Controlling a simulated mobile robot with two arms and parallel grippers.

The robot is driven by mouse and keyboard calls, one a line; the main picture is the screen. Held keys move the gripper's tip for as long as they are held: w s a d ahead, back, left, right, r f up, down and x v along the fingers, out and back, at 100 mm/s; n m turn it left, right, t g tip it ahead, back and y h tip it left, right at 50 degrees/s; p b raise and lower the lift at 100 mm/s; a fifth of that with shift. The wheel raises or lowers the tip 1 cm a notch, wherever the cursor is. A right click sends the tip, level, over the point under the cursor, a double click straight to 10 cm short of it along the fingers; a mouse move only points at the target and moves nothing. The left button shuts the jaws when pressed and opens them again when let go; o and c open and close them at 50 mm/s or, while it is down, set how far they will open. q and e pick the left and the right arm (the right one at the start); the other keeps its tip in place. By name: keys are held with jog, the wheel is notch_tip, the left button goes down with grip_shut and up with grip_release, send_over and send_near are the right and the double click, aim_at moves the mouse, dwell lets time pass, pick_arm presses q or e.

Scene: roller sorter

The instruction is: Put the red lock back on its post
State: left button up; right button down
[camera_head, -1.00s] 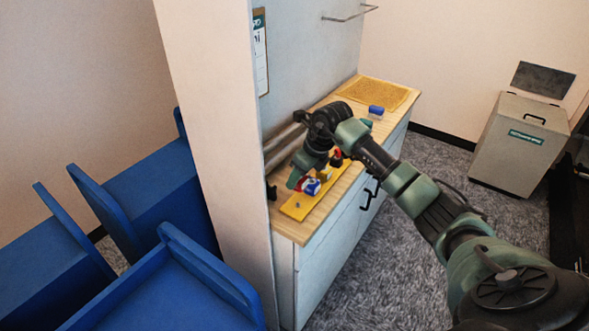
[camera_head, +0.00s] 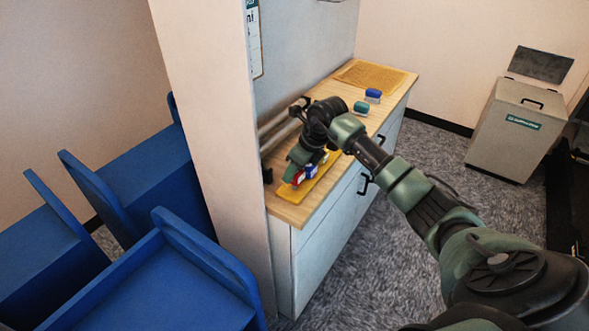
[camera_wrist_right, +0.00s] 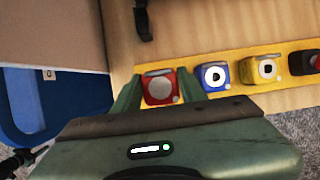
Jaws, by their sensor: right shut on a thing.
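My right gripper (camera_head: 297,178) is low over the near end of the yellow board (camera_head: 313,189). In the right wrist view the gripper (camera_wrist_right: 158,90) is shut on the red lock (camera_wrist_right: 160,87), one green finger on each side of it. The red lock also shows in the head view (camera_head: 299,178). It is at the board's left end in the wrist view, beside the blue lock (camera_wrist_right: 212,76). Its underside is hidden, so I cannot tell whether it sits on a post. My left gripper is not in view.
A yellow lock (camera_wrist_right: 262,69) and a dark lock with red (camera_wrist_right: 305,62) stand farther along the board. A green block (camera_head: 361,108) and a blue block (camera_head: 373,95) lie on the wooden counter (camera_head: 335,97). A wall panel and blue chairs (camera_head: 160,275) are at the left.

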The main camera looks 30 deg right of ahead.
aim_at(302, 173)
jog(key=shift+f+b, duration=0.45)
jog(key=shift+f, duration=0.05)
jog(key=shift+w+f+b, duration=0.1)
jog(key=shift+f+b, duration=0.55)
jog(key=shift+f, duration=0.1)
jog(key=shift+f+b, duration=0.55)
jog(key=shift+f, duration=0.05)
dwell(0.6)
jog(key=shift+a, duration=0.1)
jog(key=c, duration=0.7)
grip_release()
jog(key=b+v, duration=0.1)
jog(key=v, duration=0.5)
jog(key=shift+r+b, duration=0.3)
jog(key=shift+s+r, duration=0.4)
jog(key=shift+r, duration=0.05)
